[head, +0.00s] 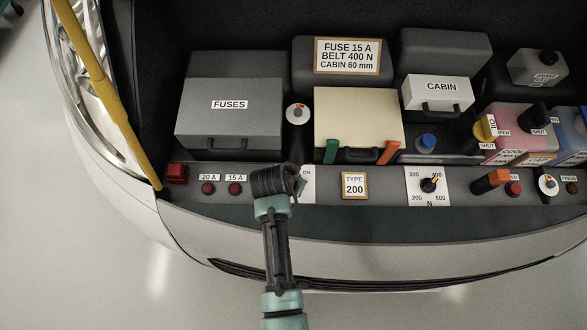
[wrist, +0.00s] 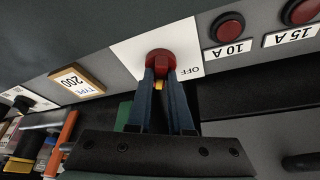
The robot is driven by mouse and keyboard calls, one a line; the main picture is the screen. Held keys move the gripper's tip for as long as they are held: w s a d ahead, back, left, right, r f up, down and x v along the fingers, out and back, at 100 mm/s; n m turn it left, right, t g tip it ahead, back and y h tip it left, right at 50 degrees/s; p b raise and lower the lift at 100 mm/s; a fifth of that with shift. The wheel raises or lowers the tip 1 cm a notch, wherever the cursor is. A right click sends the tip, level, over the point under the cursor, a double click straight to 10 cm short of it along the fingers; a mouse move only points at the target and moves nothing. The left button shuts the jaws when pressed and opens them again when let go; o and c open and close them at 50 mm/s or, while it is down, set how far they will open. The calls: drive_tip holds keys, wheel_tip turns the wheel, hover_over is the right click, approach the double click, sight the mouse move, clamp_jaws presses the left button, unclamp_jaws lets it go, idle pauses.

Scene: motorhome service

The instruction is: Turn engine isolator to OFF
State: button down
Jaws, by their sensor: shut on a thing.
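The engine isolator is a red round knob (wrist: 160,60) on a white plate (wrist: 188,36) in the wrist view. The plate carries the word OFF, upside down in this view. My gripper (wrist: 162,74) has its two dark blue fingers closed on the knob, with a small yellow part showing between them. In the head view my gripper (head: 296,184) reaches over the front panel and hides the knob. Only the plate's right part (head: 309,188), with the letters ON, shows there. I cannot tell exactly where the knob points.
Left of my gripper are red buttons (head: 208,188) labelled 20 A and 15 A. Right are a TYPE 200 sign (head: 354,186) and a dial (head: 428,186). Behind stand the FUSES box (head: 228,118) and a beige-topped box (head: 357,114). A yellow prop (head: 108,92) crosses the left side.

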drive_tip(key=n, duration=0.2)
drive_tip(key=n+y+p, duration=0.1)
drive_tip(key=shift+d+r+n+t, duration=0.1)
drive_tip(key=shift+d+n+t, duration=0.05)
drive_tip(key=shift+n+t, duration=0.2)
drive_tip(key=n+y, duration=0.1)
drive_tip(key=n, duration=0.2)
drive_tip(key=shift+d+n+y, duration=0.1)
drive_tip(key=shift+n+y, duration=0.25)
drive_tip(key=shift+y, duration=0.05)
drive_tip(key=n, duration=0.2)
drive_tip(key=n+y, duration=0.1)
drive_tip(key=n, duration=0.1)
drive_tip(key=shift+d+y, duration=0.1)
drive_tip(key=shift+y, duration=0.2)
drive_tip(key=shift+n+g+y+b, duration=0.4)
drive_tip(key=shift+n+g+b, duration=0.3)
drive_tip(key=shift+n, duration=0.7)
drive_tip(key=c, duration=0.8)
unclamp_jaws()
